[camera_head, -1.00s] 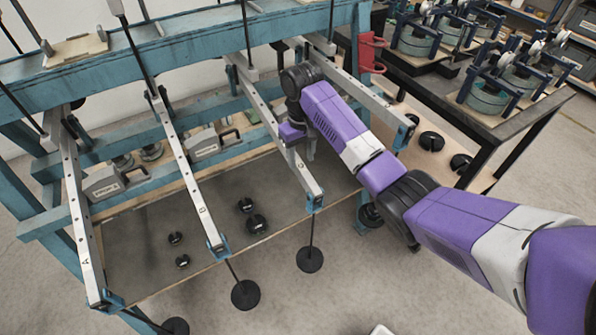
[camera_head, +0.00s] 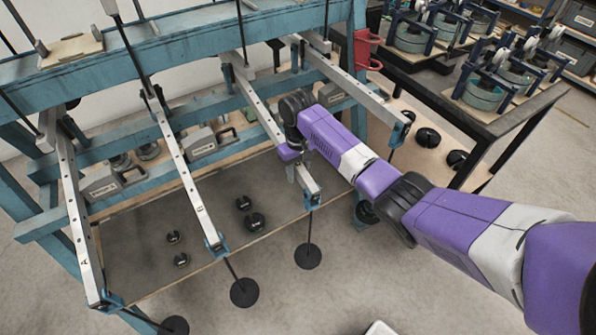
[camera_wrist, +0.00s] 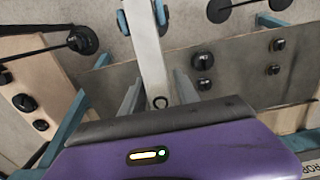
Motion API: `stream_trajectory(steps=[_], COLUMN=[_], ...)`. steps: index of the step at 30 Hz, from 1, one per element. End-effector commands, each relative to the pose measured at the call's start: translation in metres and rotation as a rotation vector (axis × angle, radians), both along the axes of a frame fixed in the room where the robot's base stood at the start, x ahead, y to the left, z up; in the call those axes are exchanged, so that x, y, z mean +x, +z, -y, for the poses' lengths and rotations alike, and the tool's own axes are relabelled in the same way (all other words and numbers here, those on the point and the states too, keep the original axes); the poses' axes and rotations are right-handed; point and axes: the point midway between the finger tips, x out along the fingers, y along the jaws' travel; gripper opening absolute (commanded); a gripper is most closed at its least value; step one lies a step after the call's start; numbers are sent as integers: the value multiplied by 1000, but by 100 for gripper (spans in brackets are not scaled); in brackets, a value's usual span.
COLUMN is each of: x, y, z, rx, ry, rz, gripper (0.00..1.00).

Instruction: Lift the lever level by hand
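Several long grey levers with blue end pieces slope down toward the front from the blue frame. My gripper (camera_head: 300,172) is at the third lever from the left (camera_head: 262,112), near its front end. In the wrist view my gripper's two grey fingers (camera_wrist: 158,95) stand one on each side of this lever (camera_wrist: 147,45), with narrow gaps, and appear open. Its blue end piece (camera_head: 312,197) carries a hanging rod with a black disc (camera_head: 307,256). My purple wrist hides part of the lever.
Neighbouring levers stand left (camera_head: 185,170) and right (camera_head: 355,88), the right one close to my arm. Small black weights (camera_head: 254,221) lie on the grey board (camera_head: 140,255) below. A black table with apparatus (camera_head: 500,115) stands at the right.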

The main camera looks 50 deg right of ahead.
Motion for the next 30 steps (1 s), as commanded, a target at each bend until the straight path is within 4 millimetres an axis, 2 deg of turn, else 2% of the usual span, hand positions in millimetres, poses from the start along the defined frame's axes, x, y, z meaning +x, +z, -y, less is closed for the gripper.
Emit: stream_trajectory(steps=[1, 5, 30], x=[0, 0, 0], y=[0, 0, 1], z=[0, 0, 0], rx=[0, 0, -1], ry=[0, 0, -1], rz=[0, 0, 2], gripper=[25, 0, 0])
